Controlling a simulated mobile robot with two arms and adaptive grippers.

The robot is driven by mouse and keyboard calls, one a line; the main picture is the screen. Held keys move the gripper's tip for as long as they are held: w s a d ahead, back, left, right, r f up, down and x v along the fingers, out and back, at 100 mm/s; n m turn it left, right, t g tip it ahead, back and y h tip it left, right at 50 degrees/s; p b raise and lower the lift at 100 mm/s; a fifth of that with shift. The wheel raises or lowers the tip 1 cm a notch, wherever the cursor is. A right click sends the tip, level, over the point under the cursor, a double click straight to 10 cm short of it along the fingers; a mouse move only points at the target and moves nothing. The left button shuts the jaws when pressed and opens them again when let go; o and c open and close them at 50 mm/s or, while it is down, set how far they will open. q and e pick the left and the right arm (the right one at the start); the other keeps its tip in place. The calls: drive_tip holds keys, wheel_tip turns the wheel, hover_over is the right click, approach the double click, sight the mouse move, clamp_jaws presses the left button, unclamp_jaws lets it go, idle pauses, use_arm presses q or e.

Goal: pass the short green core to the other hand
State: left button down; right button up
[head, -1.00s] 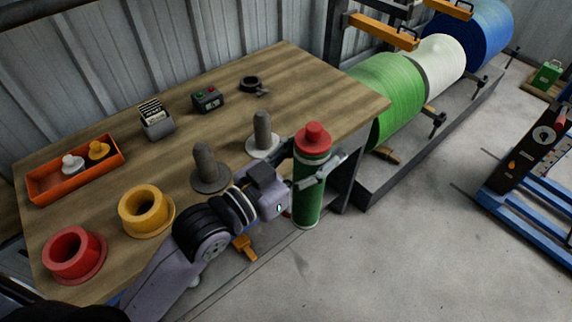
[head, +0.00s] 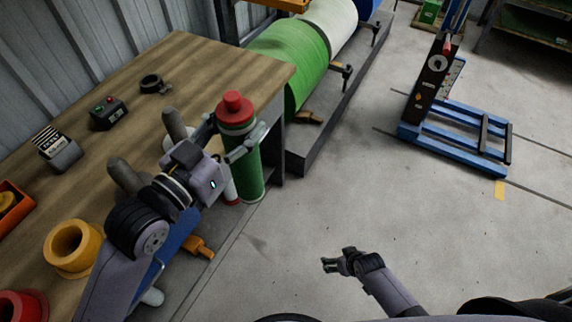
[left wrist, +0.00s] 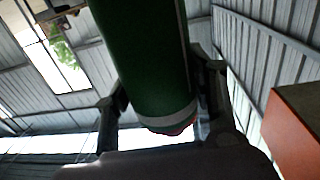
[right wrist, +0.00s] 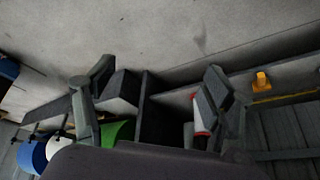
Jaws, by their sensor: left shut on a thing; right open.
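The green core (head: 246,168), with a red plug (head: 233,103) on top and a pale band below it, stands nearly upright beyond the bench's front edge. My left gripper (head: 240,142) is shut around its upper part. In the left wrist view the green core (left wrist: 150,60) lies between the two fingers, with the pale band near the palm. My right gripper (head: 330,265) is open and empty, low over the floor to the right of the core and apart from it. Its two spread fingers show in the right wrist view (right wrist: 152,88).
The wooden bench (head: 200,65) carries grey posts (head: 173,122), a yellow flanged ring (head: 72,245) and a red ring (head: 20,305). A blue lift (head: 450,130) stands at right. The floor (head: 330,200) between the grippers is clear.

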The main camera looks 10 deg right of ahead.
use_arm(q)
drive_tip(key=shift+r, duration=0.1)
use_arm(e)
drive_tip(key=w+a+r+n+t+y, duration=0.1)
drive_tip(key=w+a+r, duration=0.3)
drive_tip(key=r, duration=0.5)
drive_tip(key=w+a+r+t+y, duration=0.1)
drive_tip(key=w+a+r, duration=0.1)
drive_tip(key=w+r, duration=0.45)
drive_tip(key=w+a+r+n+t+y, duration=0.15)
drive_tip(key=w+r, duration=0.25)
drive_tip(key=r, duration=0.7)
drive_tip(key=s+a+r+n+y, duration=0.1)
drive_tip(key=a+r, duration=0.2)
drive_tip(key=r, duration=0.4)
drive_tip(key=s+a+r+n+y, duration=0.1)
drive_tip(key=s+a+r+n, duration=0.15)
drive_tip(key=r, duration=0.35)
drive_tip(key=n+g+y, duration=0.2)
drive_tip(key=n, duration=0.1)
approach(245, 169)
wheel_tip(245, 169, down, 4)
drive_tip(key=w+d, duration=0.1)
drive_tip(key=w, duration=0.1)
drive_tip(key=shift+t, duration=0.25)
drive_tip(key=x, duration=1.1)
drive_tip(key=shift+w+a+r, duration=0.1)
drive_tip(key=shift+w+a, duration=0.05)
drive_tip(key=shift+a, duration=0.3)
drive_tip(key=shift+c, duration=0.2)
